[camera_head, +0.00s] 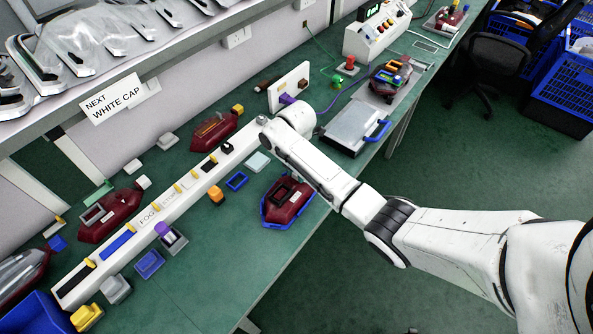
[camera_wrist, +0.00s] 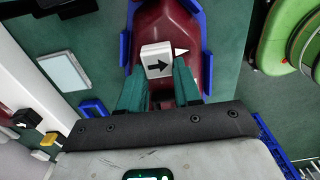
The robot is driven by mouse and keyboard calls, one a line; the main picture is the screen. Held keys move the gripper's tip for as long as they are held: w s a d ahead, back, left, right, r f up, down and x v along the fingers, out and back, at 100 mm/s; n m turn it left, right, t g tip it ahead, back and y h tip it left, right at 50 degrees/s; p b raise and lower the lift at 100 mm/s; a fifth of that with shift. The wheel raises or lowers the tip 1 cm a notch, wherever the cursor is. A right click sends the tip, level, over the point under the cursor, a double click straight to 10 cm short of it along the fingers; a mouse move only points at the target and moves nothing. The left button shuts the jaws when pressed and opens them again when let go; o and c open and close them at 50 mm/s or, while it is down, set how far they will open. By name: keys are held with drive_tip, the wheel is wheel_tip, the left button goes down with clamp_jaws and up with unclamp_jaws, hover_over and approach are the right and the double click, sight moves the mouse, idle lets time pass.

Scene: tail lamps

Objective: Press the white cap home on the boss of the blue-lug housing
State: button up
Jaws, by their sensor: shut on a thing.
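In the wrist view my gripper (camera_wrist: 160,82) has its green fingers shut on the white cap (camera_wrist: 154,55), a square piece with a black arrow pointing right. The cap is over the dark red housing (camera_wrist: 165,20), beside a white triangular mark on it. I cannot tell whether the cap touches the boss, which is hidden beneath it. The housing lies in a blue cradle (camera_wrist: 207,60). In the head view a dark red housing (camera_head: 292,211) sits in a blue-edged cradle at the bench's front edge. My gripper is hidden by my arm there, and no blue lug is clear on this housing.
A long white labelled rail (camera_head: 140,229) with slots runs along the bench. Other red housings (camera_head: 110,215) lie behind it. A grey case with a blue handle (camera_head: 355,128) is right of the cradle. A green reel (camera_wrist: 290,35) is at the wrist view's right.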

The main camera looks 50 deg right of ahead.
drive_tip(key=o, duration=1.1)
drive_tip(key=shift+c, duration=0.2)
wheel_tip(320, 180, up, 11)
drive_tip(key=shift+b, duration=0.35)
drive_tip(key=shift+f, duration=0.15)
